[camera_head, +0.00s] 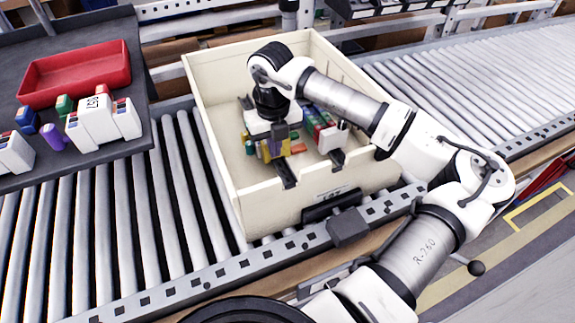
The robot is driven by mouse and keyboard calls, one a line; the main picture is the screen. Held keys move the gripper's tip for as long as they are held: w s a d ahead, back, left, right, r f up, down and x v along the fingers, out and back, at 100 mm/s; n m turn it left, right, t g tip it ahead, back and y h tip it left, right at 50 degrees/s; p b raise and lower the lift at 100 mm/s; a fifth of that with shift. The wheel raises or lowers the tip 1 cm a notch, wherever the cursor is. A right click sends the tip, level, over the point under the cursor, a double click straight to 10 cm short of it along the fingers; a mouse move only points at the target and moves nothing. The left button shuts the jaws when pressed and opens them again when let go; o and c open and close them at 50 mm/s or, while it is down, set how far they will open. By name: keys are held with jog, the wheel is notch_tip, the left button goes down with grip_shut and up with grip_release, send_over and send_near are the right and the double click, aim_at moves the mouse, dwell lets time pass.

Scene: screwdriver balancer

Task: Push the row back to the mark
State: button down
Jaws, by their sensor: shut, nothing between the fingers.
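A row of small coloured packs (322,126), green, red, blue and white, stands in the right part of a cream crate (270,209). Yellow and multicoloured pieces (272,152) show at the left, close under my gripper. My gripper (281,141) is inside the crate, pointing down, shut with nothing held. Its fingertips are small and partly merged with the pieces, so contact cannot be told. A flat orange-red patch (298,149) lies between the two groups; whether it is the mark cannot be told. My wrist hides part of the crate's middle.
The crate stands on a roller conveyor (180,190). At left, a dark table (90,30) holds a red tray (75,72) and white devices (97,121). The crate's front floor looks clear.

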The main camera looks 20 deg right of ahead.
jog(key=shift+w+f, duration=0.1)
jog(key=shift+w+b, duration=0.95)
jog(key=shift+b, duration=0.65)
dwell(2.8)
jog(key=shift+s+b, duration=0.35)
jog(key=shift+s, duration=0.2)
dwell(0.5)
dwell(0.4)
jog(key=shift+r+p, duration=0.45)
jog(key=shift+r, duration=0.6)
notch_tip(320, 180, up, 12)
jog(key=p, duration=0.6)
jog(key=shift+s+f, duration=0.15)
jog(key=shift+s, duration=0.25)
